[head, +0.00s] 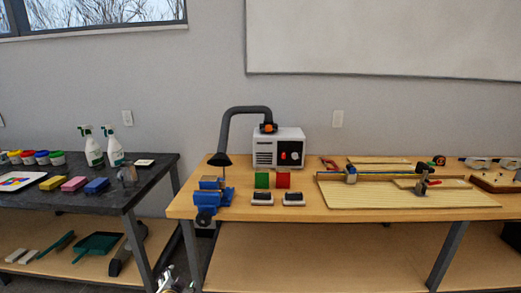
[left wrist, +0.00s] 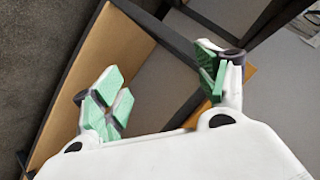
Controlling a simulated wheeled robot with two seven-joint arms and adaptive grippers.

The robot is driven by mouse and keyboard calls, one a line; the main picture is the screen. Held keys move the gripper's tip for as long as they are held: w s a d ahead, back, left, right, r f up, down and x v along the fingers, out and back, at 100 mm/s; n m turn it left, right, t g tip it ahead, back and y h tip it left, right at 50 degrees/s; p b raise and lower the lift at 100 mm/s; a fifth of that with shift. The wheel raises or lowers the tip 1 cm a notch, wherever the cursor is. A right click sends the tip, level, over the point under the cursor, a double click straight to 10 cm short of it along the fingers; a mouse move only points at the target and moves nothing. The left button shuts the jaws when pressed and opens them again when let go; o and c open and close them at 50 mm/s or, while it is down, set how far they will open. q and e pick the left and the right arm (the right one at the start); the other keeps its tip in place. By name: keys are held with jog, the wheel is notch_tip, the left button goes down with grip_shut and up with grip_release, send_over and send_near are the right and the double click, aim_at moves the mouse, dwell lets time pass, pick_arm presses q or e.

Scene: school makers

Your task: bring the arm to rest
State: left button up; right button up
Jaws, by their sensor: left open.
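My left gripper (left wrist: 163,88) shows in the left wrist view with its two green-padded fingers spread wide apart and nothing between them. In the head view only a small part of the left gripper (head: 172,281) shows at the bottom edge, low in front of the gap between the dark table and the wooden workbench. It is below the tabletops. My right gripper is in neither view.
The wooden workbench (head: 255,211) holds a blue vise (head: 207,199), a white fume extractor (head: 279,150) and boards. The dark table (head: 105,201) holds spray bottles and sponges. A green dustpan (head: 97,246) lies on its lower shelf.

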pick_arm(q)
jog(key=s+d+f+n+g+h+p, duration=0.1)
jog(key=s+d+f+g+p, duration=0.2)
jog(key=s+f, duration=0.65)
jog(key=s+d+f+n+g+h+p, duration=0.1)
jog(key=s+d+f+n+g+p, duration=0.15)
jog(key=s+f, duration=0.7)
jog(key=s+d+f+g+h+p, duration=0.1)
jog(key=s+d+f+g+p, duration=0.2)
jog(key=s+f, duration=0.7)
jog(key=s+a+r+p, duration=0.2)
jog(key=s+a+p, duration=0.1)
jog(key=s+p, duration=0.7)
jog(key=s+a+r+g+p, duration=0.1)
jog(key=s+a+r+p, duration=0.2)
jog(key=s+p, duration=0.8)
jog(key=shift+s+a+p, duration=0.3)
jog(key=shift+a+p, duration=0.15)
jog(key=shift+p, duration=0.2)
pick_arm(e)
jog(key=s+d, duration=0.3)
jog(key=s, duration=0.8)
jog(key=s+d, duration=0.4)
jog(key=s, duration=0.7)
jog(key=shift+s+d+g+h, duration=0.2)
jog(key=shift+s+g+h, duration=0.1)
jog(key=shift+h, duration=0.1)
